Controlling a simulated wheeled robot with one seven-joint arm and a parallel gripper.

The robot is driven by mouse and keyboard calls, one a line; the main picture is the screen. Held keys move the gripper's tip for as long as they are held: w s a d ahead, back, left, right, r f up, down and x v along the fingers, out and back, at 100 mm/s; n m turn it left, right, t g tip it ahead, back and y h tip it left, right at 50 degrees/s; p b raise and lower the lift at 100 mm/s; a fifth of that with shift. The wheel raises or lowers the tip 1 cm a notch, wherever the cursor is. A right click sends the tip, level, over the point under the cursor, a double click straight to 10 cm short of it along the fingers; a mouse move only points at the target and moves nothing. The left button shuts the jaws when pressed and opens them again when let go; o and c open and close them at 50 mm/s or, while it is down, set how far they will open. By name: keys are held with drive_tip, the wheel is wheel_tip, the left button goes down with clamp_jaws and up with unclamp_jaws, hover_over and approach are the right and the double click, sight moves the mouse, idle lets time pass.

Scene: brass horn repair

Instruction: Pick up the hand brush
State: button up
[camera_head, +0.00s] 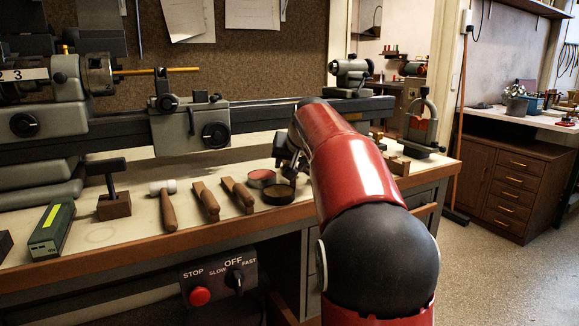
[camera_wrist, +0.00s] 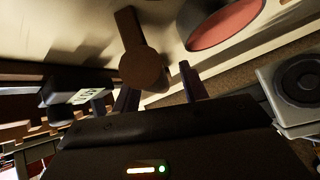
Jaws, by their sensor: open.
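Two wooden-handled flat tools lie side by side on the bench, a left one (camera_head: 206,198) and a right one (camera_head: 238,194). They look like brushes, but I cannot tell for certain which is the hand brush. My gripper (camera_head: 291,157) is over the bench to their right, partly hidden by my red arm. In the wrist view my gripper (camera_wrist: 161,86) has its two dark fingers spread, with nothing visibly held. A brown piece with a rounded end (camera_wrist: 143,68) shows just beyond the fingers; I cannot tell which object it is.
A red-filled round tin (camera_head: 262,177) and a dark round tin (camera_head: 278,194) are right of the tools. A white-headed mallet (camera_head: 166,203), a wooden block with a dark T-shaped tool (camera_head: 115,206) and a green box (camera_head: 53,229) are left. A lathe (camera_head: 200,125) stands behind.

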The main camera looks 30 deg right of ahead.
clamp_jaws()
